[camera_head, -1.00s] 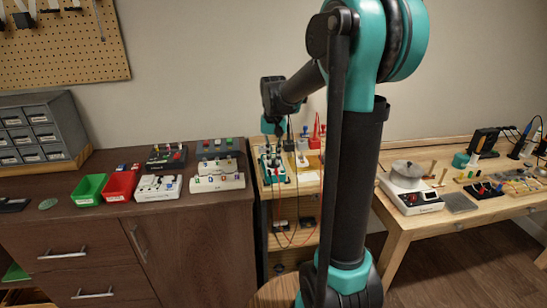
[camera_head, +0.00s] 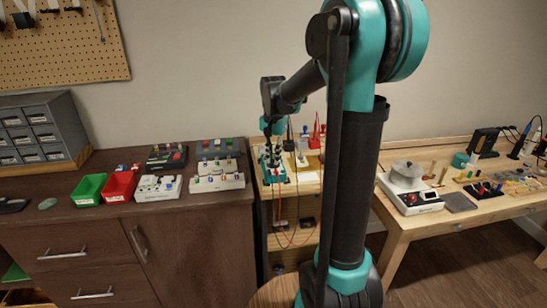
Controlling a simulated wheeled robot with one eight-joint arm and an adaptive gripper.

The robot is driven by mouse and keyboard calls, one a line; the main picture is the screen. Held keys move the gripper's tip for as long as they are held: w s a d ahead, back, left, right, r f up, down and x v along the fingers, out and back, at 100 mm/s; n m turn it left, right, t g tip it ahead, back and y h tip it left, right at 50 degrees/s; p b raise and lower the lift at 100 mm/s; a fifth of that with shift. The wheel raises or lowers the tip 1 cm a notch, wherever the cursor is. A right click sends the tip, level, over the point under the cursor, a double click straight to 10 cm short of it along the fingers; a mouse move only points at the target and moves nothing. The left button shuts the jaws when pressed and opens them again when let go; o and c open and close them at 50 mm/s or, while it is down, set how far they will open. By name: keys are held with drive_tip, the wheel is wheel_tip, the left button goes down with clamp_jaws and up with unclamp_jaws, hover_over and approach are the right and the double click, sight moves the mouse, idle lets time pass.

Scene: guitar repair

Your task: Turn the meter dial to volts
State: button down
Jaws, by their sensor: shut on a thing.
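The meter (camera_head: 274,174) is a small teal-edged device on the narrow wooden stand in the middle of the view. Red and dark leads hang down from it in front of the shelves. My gripper (camera_head: 271,151) points down onto the meter and is shut on its dial. The fingers cover the dial, so its pointer and markings cannot be read. The meter looks to be resting on the stand.
Red pointed tools (camera_head: 316,131) stand close behind, right of the meter. A dark cabinet (camera_head: 185,240) at left bears a green bin (camera_head: 89,190), a red bin (camera_head: 120,186) and switch boxes. A workbench (camera_head: 400,232) with a soldering area is at right.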

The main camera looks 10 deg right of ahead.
drive_tip(key=c, duration=1.6)
unclamp_jaws()
wheel_tip(320, 180, up, 12)
